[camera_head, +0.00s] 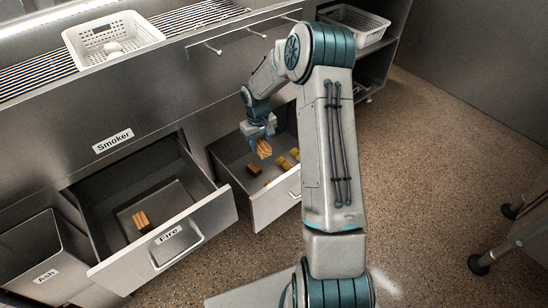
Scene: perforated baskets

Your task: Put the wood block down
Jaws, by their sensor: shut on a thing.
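My gripper (261,138) is shut on a wood block (264,149), a striped orange-brown piece held pointing downward. It hangs over the open right drawer (267,212), which holds several other wood pieces (284,163). The held block appears above the drawer's contents; whether it touches any of them I cannot tell. Another wood block (140,220) lies in the open left drawer, labelled "Fire" (178,243).
A bin labelled "Ash" (40,262) stands at the lower left. Another basket (354,24) is on a shelf at the back. Open floor (430,150) lies to the right.

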